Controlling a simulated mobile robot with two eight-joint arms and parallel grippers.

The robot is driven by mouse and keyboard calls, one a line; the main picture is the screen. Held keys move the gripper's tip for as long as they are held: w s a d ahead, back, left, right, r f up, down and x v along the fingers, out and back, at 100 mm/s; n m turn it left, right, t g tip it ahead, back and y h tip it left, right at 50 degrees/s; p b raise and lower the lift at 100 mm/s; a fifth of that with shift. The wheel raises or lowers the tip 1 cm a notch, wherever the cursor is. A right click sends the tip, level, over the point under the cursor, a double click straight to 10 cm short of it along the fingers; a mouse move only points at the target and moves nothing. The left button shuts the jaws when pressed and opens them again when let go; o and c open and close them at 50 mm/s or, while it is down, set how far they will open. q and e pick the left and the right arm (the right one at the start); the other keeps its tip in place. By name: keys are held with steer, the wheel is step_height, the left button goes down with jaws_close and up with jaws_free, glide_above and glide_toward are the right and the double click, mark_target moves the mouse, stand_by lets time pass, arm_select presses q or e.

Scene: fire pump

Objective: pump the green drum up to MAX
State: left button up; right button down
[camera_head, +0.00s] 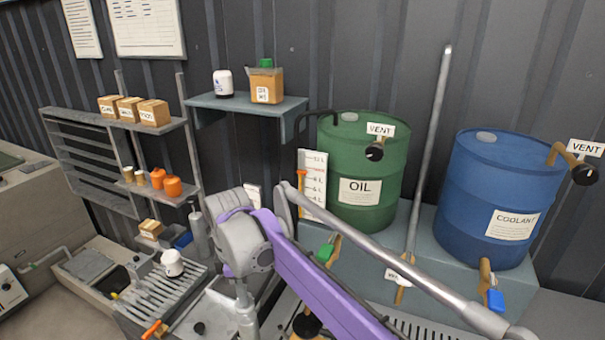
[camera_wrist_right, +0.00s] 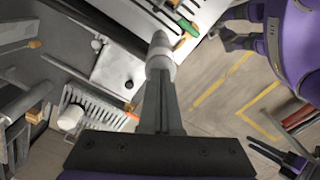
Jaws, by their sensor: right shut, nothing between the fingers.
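My right gripper (camera_wrist_right: 160,85) is shut and empty in the wrist view, in line with a pale cylindrical part (camera_wrist_right: 160,50). Its fingertips are unclear in the head view.
A blue COOLANT drum (camera_head: 497,195) stands right, with its own vent. An upright grey rod (camera_head: 429,150) stands between the drums. A shelf (camera_head: 225,102) and a rack of boxes are on the left. A slatted tray with a white cup (camera_head: 172,263) lies lower left.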

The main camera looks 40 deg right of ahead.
steer(key=shift+f, duration=1.25)
steer(key=shift+r, duration=3.3)
steer(key=shift+f, duration=0.2)
steer(key=shift+f, duration=3.1)
steer(key=shift+r, duration=3.3)
